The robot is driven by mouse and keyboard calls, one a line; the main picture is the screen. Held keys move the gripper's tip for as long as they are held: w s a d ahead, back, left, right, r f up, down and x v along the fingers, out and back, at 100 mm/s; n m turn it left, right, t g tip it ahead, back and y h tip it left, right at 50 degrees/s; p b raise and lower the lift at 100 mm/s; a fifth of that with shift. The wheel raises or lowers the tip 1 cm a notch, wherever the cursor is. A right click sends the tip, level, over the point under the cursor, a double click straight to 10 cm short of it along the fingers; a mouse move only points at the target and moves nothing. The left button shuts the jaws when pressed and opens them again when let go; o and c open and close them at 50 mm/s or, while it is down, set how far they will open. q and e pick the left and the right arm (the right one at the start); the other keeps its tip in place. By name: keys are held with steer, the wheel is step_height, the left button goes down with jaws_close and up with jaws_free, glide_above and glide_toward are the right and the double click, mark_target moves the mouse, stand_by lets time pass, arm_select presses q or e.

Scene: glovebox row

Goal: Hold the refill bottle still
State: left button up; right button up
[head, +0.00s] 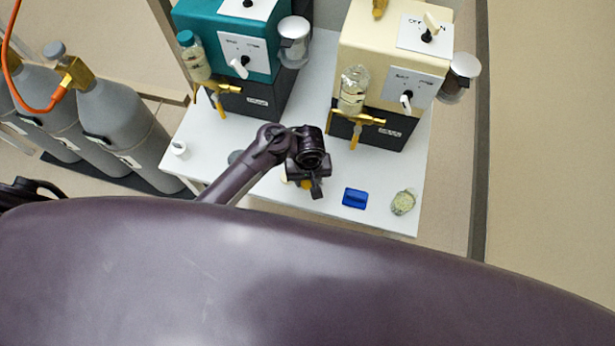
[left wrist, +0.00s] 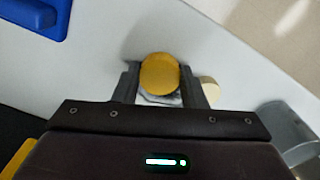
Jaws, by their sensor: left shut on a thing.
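My left gripper (head: 314,184) is over the front part of the white table, seen from above in the head view. In the left wrist view, the left gripper (left wrist: 160,92) has its two dark fingers on either side of the refill bottle (left wrist: 160,73) and is shut on it. The bottle shows a round yellow cap and a little of a pale, clear body below. The rest of the bottle is hidden by the gripper. In the head view only a bit of yellow shows beside the gripper. My right gripper is not in view.
A blue block (head: 355,198) and a round greenish item (head: 403,202) lie right of the gripper on the white table (head: 320,80). A teal machine (head: 198,18) and a cream machine (head: 365,50) stand behind. Grey gas cylinders (head: 120,120) stand at left.

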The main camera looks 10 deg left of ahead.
mark_target(308, 181)
arm_select(q)
steer(key=o, duration=0.8)
steer(key=shift+f, duration=0.1)
step_height(308, 181, up, 12)
steer(key=p, duration=0.4)
steer(key=shift+r, duration=0.2)
